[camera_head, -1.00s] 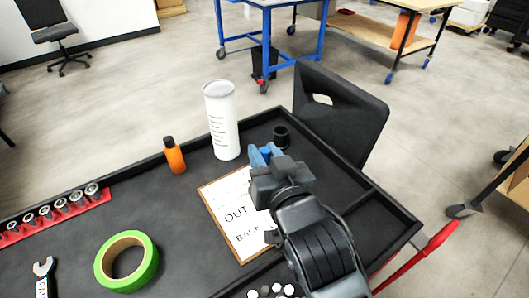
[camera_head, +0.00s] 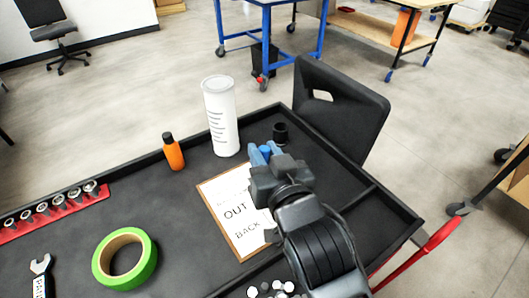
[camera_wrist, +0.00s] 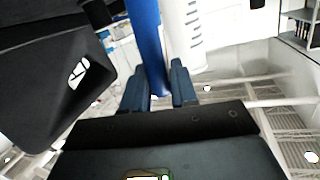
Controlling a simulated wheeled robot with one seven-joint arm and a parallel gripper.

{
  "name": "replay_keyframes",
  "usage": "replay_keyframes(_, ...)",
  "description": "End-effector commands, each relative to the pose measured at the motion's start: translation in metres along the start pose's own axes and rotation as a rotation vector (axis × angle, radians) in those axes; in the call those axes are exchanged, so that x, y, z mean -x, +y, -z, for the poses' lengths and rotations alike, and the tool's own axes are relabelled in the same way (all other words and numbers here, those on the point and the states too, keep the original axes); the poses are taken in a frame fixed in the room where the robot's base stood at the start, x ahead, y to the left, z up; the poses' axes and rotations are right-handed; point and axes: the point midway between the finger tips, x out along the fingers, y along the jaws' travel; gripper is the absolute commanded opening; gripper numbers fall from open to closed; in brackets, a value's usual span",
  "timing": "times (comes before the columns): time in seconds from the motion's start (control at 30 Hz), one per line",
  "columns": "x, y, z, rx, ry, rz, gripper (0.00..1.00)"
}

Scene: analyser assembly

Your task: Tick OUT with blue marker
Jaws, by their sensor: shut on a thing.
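A white sheet on a brown clipboard (camera_head: 240,255) lies on the black cart top, with printed "OUT" and "BACK" lines. My arm covers part of its right side. My gripper (camera_head: 266,154) is above the tray near the sheet's upper right corner. In the wrist view my gripper (camera_wrist: 160,82) is shut on the blue marker (camera_wrist: 146,38), which stands between the fingers. In the head view only a small blue part of the marker (camera_head: 265,151) shows. Its tip is hidden.
A white bottle (camera_head: 221,120) and an orange bottle (camera_head: 173,153) stand behind the sheet. A green tape roll (camera_head: 146,268), a wrench (camera_head: 40,270) and a red socket rail (camera_head: 60,210) lie left. A black cup (camera_head: 280,132) stands at the back, before a black chair (camera_head: 350,120).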

Motion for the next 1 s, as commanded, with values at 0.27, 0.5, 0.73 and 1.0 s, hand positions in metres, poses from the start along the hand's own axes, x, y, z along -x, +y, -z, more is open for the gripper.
replay_keyframes(0.27,-0.0005,0.0006,-0.0036,0.0,0.0,0.0,0.0)
replay_keyframes(0.5,-0.0008,0.0009,-0.0061,0.0,0.0,0.0,0.0)
replay_keyframes(0.73,-0.0012,0.0013,-0.0085,0.0,0.0,0.0,0.0)
replay_keyframes(1.0,-0.0013,0.0015,-0.0097,0.0,0.0,0.0,0.0)
